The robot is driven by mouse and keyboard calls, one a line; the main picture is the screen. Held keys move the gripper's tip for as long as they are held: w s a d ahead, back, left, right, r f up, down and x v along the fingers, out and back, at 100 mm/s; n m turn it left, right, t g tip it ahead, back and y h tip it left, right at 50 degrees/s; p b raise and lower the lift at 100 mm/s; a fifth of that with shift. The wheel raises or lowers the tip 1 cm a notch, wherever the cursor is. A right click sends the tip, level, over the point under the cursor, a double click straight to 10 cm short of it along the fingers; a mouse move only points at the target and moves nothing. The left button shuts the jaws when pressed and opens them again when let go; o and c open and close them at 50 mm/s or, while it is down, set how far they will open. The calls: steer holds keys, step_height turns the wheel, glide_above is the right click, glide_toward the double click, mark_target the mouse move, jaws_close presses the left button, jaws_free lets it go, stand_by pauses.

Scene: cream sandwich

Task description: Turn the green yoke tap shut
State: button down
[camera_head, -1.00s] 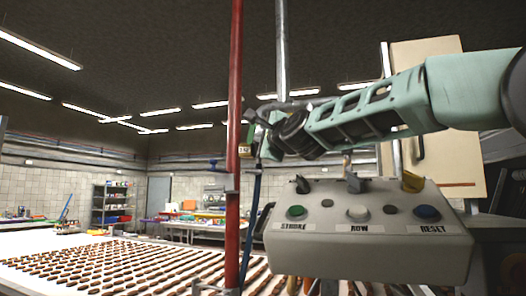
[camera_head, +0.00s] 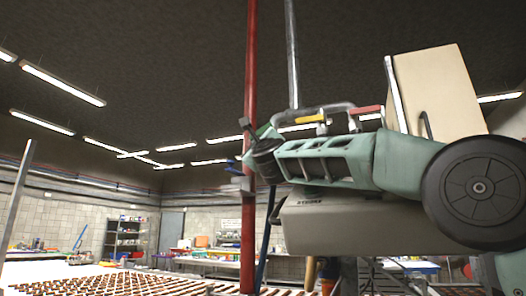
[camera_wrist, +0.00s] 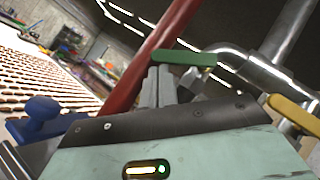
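The green tap handle (camera_wrist: 185,57) is a short green bar on the pipework, in the upper middle of the wrist view. In the head view I cannot make it out clearly behind my wrist. My gripper (camera_wrist: 158,85) has its two grey fingers close together, with no clear gap between them. Their tips are at the left end of the green handle; whether they touch it I cannot tell. In the head view my gripper (camera_head: 250,135) is beside the red pipe (camera_head: 250,60), its fingers mostly hidden.
A yellow handle (camera_head: 311,118) and a red handle (camera_head: 367,109) sit to the right on the grey pipe. A blue tap (camera_wrist: 45,115) is at the left. A grey control box (camera_head: 350,228) is below my arm. Rows of biscuits (camera_head: 90,285) lie beyond.

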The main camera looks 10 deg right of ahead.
steer(key=shift+w+a+r+p, duration=0.6)
steer(key=shift+a+r+p, duration=0.05)
steer(key=shift+a+r, duration=0.2)
stand_by(0.4)
steer(key=b+v, duration=0.9)
steer(key=v, duration=0.8)
steer(key=shift+s, duration=0.2)
